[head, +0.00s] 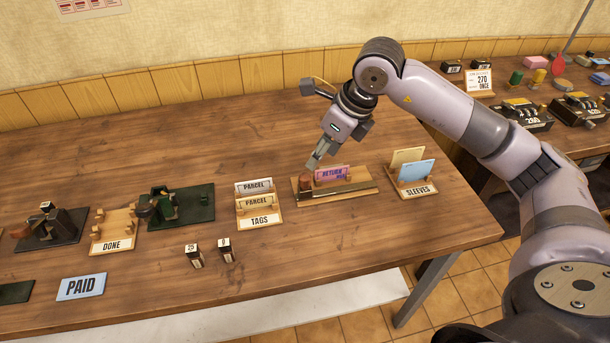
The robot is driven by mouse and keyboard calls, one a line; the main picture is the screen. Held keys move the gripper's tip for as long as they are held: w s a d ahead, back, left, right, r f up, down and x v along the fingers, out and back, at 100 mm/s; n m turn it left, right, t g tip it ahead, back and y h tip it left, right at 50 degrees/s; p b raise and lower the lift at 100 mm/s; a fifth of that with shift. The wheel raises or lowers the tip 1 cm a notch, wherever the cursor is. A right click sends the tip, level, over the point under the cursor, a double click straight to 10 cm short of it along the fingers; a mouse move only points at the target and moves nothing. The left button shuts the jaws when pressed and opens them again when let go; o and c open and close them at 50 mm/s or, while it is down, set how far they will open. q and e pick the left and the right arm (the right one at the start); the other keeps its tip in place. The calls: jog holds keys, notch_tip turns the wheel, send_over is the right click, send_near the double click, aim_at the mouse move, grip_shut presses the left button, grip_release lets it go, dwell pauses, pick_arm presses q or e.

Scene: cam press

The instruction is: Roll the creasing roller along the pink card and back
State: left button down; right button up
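The pink card (333,173) with purple lettering that reads RETURN stands upright on a wooden board (362,187) at the right part of the table. A brown block-like part (305,183), which looks like the creasing roller, is at the board's left end, beside the card's left edge. My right gripper (314,162) points down with its fingertips right at or just above this part. Whether its fingers are closed on it cannot be told. My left gripper is not in view.
A SLEEVES holder (416,190) stands right of the board, and a TAGS holder (260,222) stands left of it. The table behind the board is clear.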

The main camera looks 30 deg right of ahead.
aim_at(306, 176)
jog(key=p+x, duration=0.1)
jog(key=x, duration=1)
jog(key=shift+c, duration=0.4)
grip_shut()
